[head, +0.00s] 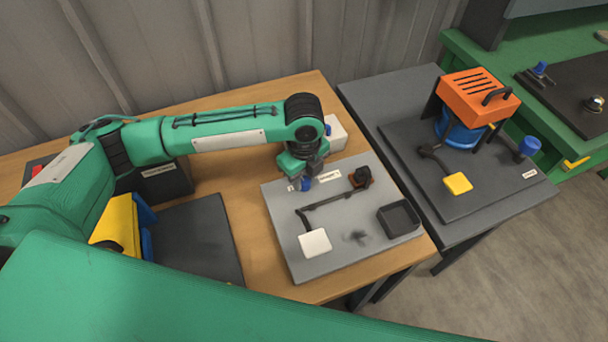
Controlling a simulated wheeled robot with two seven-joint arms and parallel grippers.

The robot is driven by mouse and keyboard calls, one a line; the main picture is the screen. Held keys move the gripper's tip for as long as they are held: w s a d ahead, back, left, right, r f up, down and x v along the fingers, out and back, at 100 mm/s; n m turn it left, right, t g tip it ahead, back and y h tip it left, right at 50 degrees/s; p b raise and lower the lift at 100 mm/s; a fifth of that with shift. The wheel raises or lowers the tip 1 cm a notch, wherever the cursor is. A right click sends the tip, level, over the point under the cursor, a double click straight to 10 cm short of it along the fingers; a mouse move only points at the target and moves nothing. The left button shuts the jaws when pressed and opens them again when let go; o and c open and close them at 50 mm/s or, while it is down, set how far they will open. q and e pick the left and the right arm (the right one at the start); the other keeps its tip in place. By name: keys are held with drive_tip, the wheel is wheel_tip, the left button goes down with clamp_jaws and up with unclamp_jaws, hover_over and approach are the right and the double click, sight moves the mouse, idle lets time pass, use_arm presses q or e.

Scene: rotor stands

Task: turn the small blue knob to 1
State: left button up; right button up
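A small blue knob (306,185) stands at the back left of a light grey board (283,236) on the wooden table. My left gripper (304,178) points down right over the knob, its fingertips at or just above the knob's top. The fingers are dark and small here, and I cannot tell whether they touch the knob or how far apart they are. The knob's pointer and the digits of its scale cannot be read. My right gripper is not in view.
The board also carries a black lever with a white pad (314,243), a black square tray (398,218) and a small orange-black part (361,178). A white box (336,134) stands behind. A dark table (400,100) at right holds an orange-topped machine (474,98) and another blue knob (528,147).

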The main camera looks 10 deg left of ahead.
use_arm(q)
drive_tip(key=shift+c, duration=0.7)
drive_tip(key=shift+r+p, duration=0.1)
drive_tip(key=shift+p, duration=0.3)
drive_tip(key=shift+r+n+p, duration=0.1)
drive_tip(key=shift+n+p, duration=0.2)
drive_tip(key=shift+p, duration=0.05)
drive_tip(key=shift+r+n+p, duration=0.1)
drive_tip(key=shift+n+p, duration=0.5)
drive_tip(key=shift+p, duration=0.5)
drive_tip(key=n+p, duration=0.9)
drive_tip(key=p, duration=0.4)
drive_tip(key=shift+n, duration=0.3)
drive_tip(key=shift+f+n+p, duration=0.2)
drive_tip(key=shift+n+p, duration=1.1)
drive_tip(key=shift+p, duration=0.2)
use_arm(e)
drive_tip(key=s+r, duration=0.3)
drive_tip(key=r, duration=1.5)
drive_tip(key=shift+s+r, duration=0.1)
use_arm(q)
drive_tip(key=o, duration=1)
